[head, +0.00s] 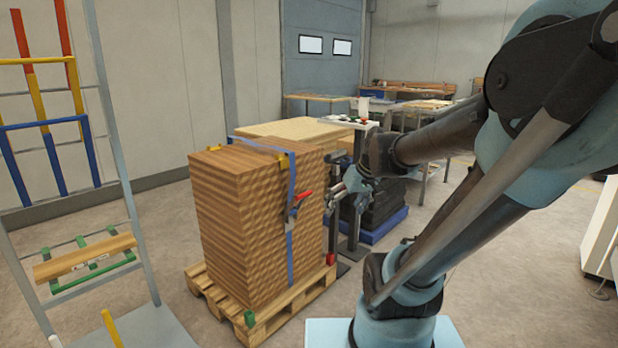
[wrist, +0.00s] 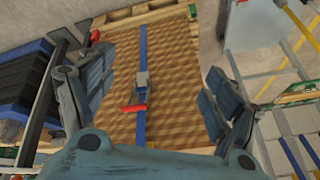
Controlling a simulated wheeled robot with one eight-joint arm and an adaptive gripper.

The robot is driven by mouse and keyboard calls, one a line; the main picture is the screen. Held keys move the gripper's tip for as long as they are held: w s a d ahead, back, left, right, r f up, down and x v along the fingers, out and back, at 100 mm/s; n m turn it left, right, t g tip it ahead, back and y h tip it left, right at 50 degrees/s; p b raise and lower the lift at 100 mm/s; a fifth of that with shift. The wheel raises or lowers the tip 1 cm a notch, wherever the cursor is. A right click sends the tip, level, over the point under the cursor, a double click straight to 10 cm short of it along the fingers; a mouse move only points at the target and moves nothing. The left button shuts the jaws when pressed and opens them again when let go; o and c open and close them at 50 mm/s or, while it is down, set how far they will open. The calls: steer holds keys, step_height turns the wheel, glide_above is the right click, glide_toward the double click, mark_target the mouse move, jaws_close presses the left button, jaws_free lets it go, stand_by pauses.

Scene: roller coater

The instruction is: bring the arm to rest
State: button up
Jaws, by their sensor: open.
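My arm is stretched out over the floor from the right side of the head view. My gripper (head: 343,192) is beside the right side of a strapped stack of wooden boards (head: 240,225). In the wrist view my gripper (wrist: 155,95) has its fingers wide apart and nothing between them that it holds. The board stack (wrist: 180,60) lies beyond the fingers, with a blue strap (wrist: 142,45) and a red-handled buckle (wrist: 135,105) on it. In the head view the buckle (head: 297,205) is just left of my gripper, apparently apart from it.
The stack stands on a wooden pallet (head: 290,318). A rack with coloured bars (head: 110,140) is at the left. A dark stack on a blue base (head: 385,225) and a post with a small white tabletop (head: 345,122) stand behind my gripper. Open floor (head: 540,270) lies at the right.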

steer(key=s+d+f+m+g+h, duration=0.1)
steer(key=s+d+f+m+h, duration=0.1)
steer(key=s+d+f, duration=0.2)
steer(key=s+d+f+m+g+h, duration=0.1)
steer(key=s+d+f+m, duration=0.1)
steer(key=s, duration=0.7)
steer(key=shift+s+d+f+h, duration=0.4)
steer(key=shift+d+f, duration=0.45)
steer(key=shift+d, duration=0.2)
steer(key=shift+w+f, duration=0.2)
steer(key=shift+w, duration=0.3)
